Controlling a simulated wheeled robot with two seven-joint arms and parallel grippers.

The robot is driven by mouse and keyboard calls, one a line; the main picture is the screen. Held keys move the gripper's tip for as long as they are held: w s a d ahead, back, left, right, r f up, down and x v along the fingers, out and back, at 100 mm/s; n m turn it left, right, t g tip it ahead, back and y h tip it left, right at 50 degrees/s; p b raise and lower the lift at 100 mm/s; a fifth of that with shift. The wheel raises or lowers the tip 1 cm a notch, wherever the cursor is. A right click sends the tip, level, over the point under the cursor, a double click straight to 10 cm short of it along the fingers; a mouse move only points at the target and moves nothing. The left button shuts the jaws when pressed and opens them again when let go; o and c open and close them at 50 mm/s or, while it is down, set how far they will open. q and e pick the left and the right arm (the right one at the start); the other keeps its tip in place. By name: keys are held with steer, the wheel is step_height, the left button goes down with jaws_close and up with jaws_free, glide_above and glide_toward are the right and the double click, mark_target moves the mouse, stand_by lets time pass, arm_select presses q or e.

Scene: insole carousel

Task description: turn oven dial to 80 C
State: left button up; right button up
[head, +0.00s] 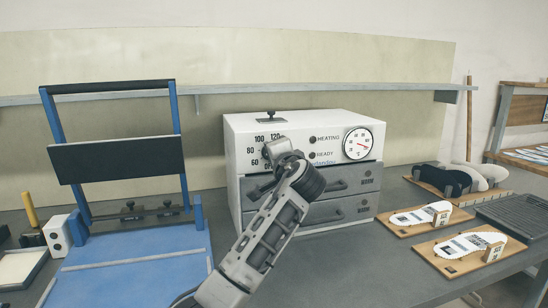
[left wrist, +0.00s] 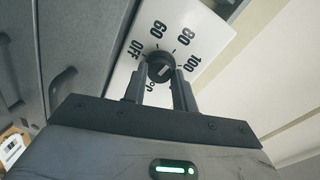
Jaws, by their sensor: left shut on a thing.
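The oven (head: 240,135) is a white box with a printed dial scale on its front left, marked 60, 80, 100 and 120. My left gripper (head: 275,150) is at this scale and covers most of the dial in the head view. In the left wrist view the round black dial (left wrist: 160,67) sits between the two fingers of my left gripper (left wrist: 160,82), which is shut on it. OFF, 60, 80 and 100 are readable around it, and a finger covers part of the scale. I cannot tell which mark the dial points to. My right gripper is not in view.
A round gauge (head: 358,143) with a red needle is right of the dark HEATING (head: 312,139) and READY (head: 312,155) lamps. Grey drawers (head: 350,208) with handles lie below. A blue press (head: 130,260) stands left; wooden boards with insoles (head: 468,245) lie right.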

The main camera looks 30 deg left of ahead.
arm_select(q)
steer(key=o, duration=1)
steer(key=shift+c, duration=0.2)
steer(key=shift+d, duration=0.1)
steer(key=b+v, duration=0.2)
steer(key=v, duration=1.4)
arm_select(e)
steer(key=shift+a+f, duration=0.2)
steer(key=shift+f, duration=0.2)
arm_select(q)
steer(key=shift+f, duration=0.1)
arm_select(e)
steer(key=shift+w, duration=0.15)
